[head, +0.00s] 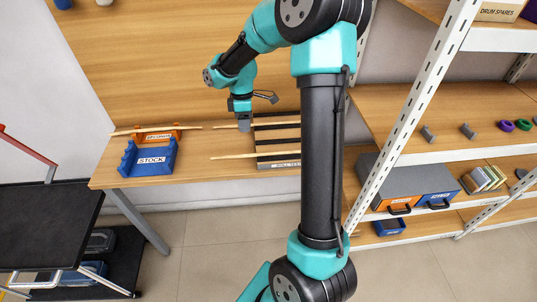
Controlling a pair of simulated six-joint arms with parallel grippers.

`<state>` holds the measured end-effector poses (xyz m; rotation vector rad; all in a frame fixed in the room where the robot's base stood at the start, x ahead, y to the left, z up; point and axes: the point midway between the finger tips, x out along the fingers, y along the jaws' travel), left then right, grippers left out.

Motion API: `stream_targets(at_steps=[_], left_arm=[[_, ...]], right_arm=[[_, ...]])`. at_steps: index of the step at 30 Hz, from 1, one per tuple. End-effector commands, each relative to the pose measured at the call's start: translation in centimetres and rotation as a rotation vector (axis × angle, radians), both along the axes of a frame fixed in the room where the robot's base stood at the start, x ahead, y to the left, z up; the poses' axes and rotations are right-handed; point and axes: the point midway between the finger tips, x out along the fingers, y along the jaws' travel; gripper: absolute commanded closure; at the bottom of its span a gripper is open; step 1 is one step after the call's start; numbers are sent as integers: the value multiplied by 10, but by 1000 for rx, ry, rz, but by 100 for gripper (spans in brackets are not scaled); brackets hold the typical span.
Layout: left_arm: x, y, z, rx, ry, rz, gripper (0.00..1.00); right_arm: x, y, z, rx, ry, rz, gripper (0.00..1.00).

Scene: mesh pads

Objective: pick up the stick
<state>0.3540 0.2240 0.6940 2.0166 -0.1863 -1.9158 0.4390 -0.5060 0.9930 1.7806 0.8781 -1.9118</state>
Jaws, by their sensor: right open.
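Several thin wooden sticks are near the back of the wooden bench. One stick (183,128) lies across the orange holder (160,137). A second stick (225,127) reaches to my right gripper (245,125), which points down over the bench. A third stick (235,156) lies nearer the front and reaches onto a grey and wooden slatted rack (278,150). My right gripper is open; whether its fingers are around the second stick or just above it is too small to tell. My left gripper is out of view. My right arm hides the rack's right end.
A blue holder marked STOCK (150,160) stands in front of the orange one. A white metal shelf post (410,110) and loaded shelves rise at the right. A black cart (45,230) stands at the lower left.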

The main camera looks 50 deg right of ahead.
Motion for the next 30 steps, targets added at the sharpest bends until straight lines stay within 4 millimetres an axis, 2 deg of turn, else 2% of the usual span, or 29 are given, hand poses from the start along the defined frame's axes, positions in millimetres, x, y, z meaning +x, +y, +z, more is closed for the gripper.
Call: stream_targets(at_steps=[6, 12, 25, 30], left_arm=[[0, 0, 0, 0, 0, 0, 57], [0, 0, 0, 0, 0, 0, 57], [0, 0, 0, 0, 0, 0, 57], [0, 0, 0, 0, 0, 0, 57]], right_arm=[[-5, 5, -38, 1, 3, 1, 55], [-8, 8, -64, 0, 2, -1, 55], [-9, 9, -70, -1, -1, 0, 55], [-12, 10, -84, 2, 3, 0, 55]])
